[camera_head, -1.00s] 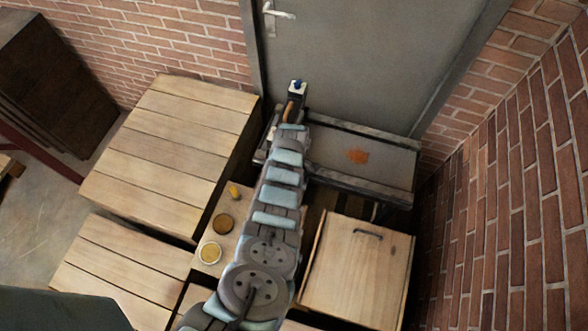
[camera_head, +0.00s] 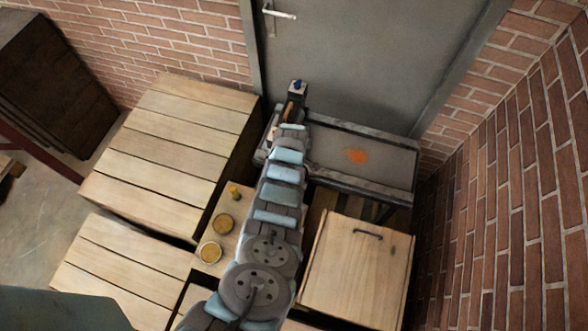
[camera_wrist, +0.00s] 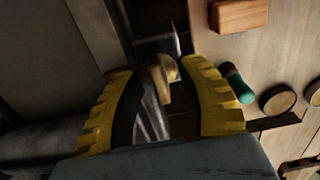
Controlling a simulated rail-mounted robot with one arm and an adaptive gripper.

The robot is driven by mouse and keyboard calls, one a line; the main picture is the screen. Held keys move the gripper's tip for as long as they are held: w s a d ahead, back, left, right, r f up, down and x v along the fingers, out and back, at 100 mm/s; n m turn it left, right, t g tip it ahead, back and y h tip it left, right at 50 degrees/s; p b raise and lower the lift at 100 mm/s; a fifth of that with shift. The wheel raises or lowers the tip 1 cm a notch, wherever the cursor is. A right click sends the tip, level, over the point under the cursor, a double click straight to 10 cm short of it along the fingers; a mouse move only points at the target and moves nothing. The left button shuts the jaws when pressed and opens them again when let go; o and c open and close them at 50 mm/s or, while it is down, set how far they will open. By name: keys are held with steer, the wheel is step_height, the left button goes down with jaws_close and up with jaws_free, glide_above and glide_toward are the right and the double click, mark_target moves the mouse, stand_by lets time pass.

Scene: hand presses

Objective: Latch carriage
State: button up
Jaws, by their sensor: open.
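The press bed (camera_head: 385,157), a flat grey tray with dark rails and an orange patch, stands against the door in the head view. I cannot tell its carriage apart from its frame. A small post with a blue top (camera_head: 297,87) rises at its left end, beyond my arm. My gripper (camera_wrist: 160,88) shows two yellow ridged fingers in the wrist view, spread apart. A tan rounded knob or lever end (camera_wrist: 164,73) lies between or just beyond the fingertips, and contact is unclear. In the head view my arm hides the gripper and the bed's left part.
A wooden board with a dark handle (camera_head: 353,262) lies in front of the bed. Large slatted crates (camera_head: 165,150) fill the left. A brick wall closes the right.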

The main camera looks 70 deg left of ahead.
steer(key=shift+r, duration=0.15)
steer(key=shift+a+r, duration=0.15)
steer(key=shift+r, duration=0.15)
step_height(320, 180, up, 11)
stand_by(0.9)
steer(key=shift+w, duration=0.1)
stand_by(0.5)
